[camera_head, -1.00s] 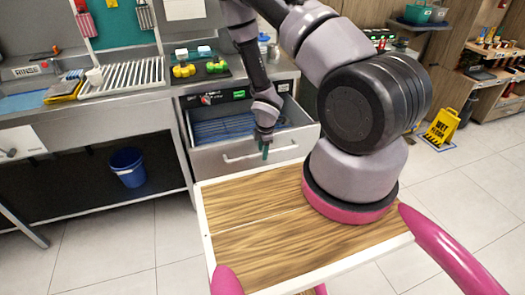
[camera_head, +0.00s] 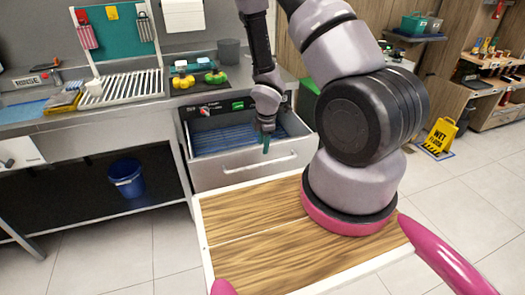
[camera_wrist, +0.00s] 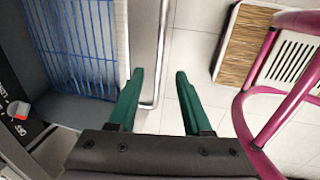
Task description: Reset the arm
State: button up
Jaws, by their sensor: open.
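My gripper (camera_head: 266,143) hangs in front of the open drawer (camera_head: 250,170) of the counter unit. In the wrist view its two green fingers (camera_wrist: 160,95) are apart with nothing between them. The drawer's metal front and handle bar (camera_wrist: 163,40) lie just beyond and beside the left finger. Blue wire racks (camera_wrist: 75,35) lie inside the drawer. Whether the gripper touches the drawer front cannot be told.
My wooden-topped base stands in front of the counter. A blue bucket (camera_head: 127,180) is below at left. A yellow wet-floor sign (camera_head: 439,136) stands at right. Tiled floor is open around.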

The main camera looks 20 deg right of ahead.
jog(key=shift+s+r, duration=0.1)
jog(key=shift+r, duration=0.2)
notch_tip(320, 180, up, 26)
jog(key=w+d+m+t, duration=0.2)
jog(key=d+m+t, duration=0.1)
jog(key=m, duration=0.8)
jog(key=s+a+r+m+t+y, duration=0.1)
jog(key=s+a+r+m, duration=0.1)
jog(key=s+r+m, duration=0.3)
jog(key=s+a+r+m+t+y, duration=0.1)
jog(key=s+r+m, duration=0.5)
jog(key=s+r, duration=0.8)
notch_tip(320, 180, up, 2)
jog(key=shift+a+r, duration=0.15)
jog(key=shift+a, duration=0.75)
